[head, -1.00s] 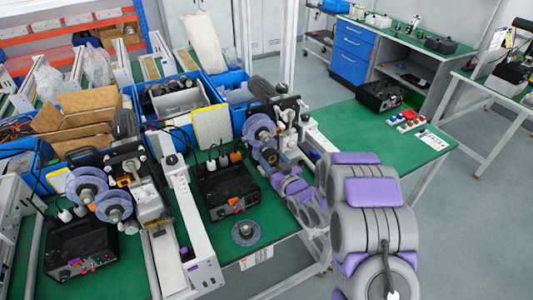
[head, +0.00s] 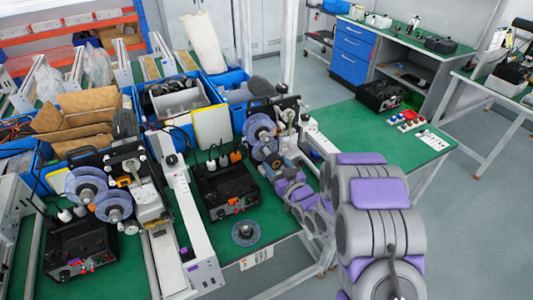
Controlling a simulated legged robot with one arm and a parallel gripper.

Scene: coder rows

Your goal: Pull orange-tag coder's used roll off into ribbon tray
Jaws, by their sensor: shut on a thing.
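The right coder carries an upper blue-rimmed roll (head: 259,128) and a lower roll (head: 264,149) on its front. My gripper (head: 277,165) is small in view at the lower roll, at the end of my grey and purple arm. It is shut, seemingly on that lower roll; the jaws and the contact are partly hidden. The left coder carries two similar rolls, an upper one (head: 86,185) and a lower one (head: 114,206). Small orange parts show by both coders; I cannot tell which is the tag. I cannot tell which container is the ribbon tray.
A loose roll (head: 245,232) lies flat on the green bench near its front edge. A black controller box (head: 228,187) stands left of my gripper. A white rail (head: 190,230) runs between the coders. Blue bins (head: 213,87) stand behind. The green bench top at right is mostly clear.

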